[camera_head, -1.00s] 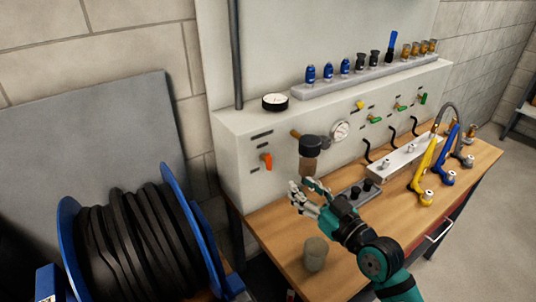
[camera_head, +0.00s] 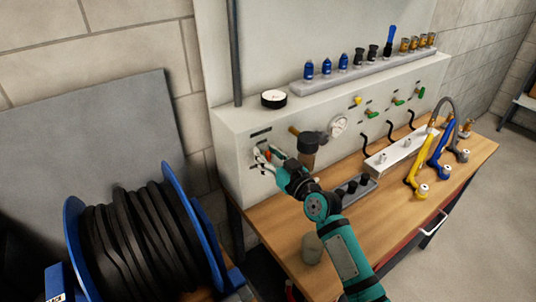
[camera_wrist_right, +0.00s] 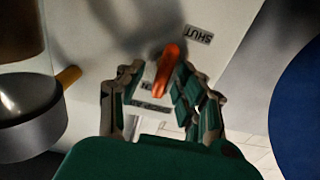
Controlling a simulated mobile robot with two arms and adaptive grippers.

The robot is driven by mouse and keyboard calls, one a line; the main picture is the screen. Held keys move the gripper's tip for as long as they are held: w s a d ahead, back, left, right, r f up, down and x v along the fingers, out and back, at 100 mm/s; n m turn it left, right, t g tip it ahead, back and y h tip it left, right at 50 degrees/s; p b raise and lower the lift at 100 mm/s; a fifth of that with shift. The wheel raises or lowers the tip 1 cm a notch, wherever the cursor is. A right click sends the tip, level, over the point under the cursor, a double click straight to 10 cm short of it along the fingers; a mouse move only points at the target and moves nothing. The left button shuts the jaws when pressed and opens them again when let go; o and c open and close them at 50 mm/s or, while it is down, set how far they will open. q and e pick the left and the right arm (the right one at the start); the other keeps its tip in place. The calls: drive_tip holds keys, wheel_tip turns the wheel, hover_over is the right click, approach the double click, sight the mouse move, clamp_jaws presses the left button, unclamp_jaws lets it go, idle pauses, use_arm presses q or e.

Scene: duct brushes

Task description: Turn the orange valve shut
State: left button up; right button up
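The orange valve (camera_wrist_right: 168,70) has a lever handle on the front of the pale panel box. In the right wrist view the handle stands between the two fingers of my right gripper (camera_wrist_right: 155,92), nearer the right-hand finger; whether that finger touches it is unclear. The gripper is open. A label reading SHUT (camera_wrist_right: 198,34) is beyond the handle's far end, and another label is partly hidden beside the handle. In the head view my right gripper (camera_head: 266,160) is at the panel's left end and mostly covers the valve. My left gripper is not in view.
A dark-capped cylinder (camera_head: 308,146) projects from the panel just right of my gripper. A pressure gauge (camera_head: 339,125) and green levers are further right. A blue-sided hose reel (camera_head: 140,235) stands at left. A grey-green cup (camera_head: 312,248) is on the bench beside my right arm.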

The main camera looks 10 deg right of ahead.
drive_tip(key=shift+c, duration=1)
clamp_jaws()
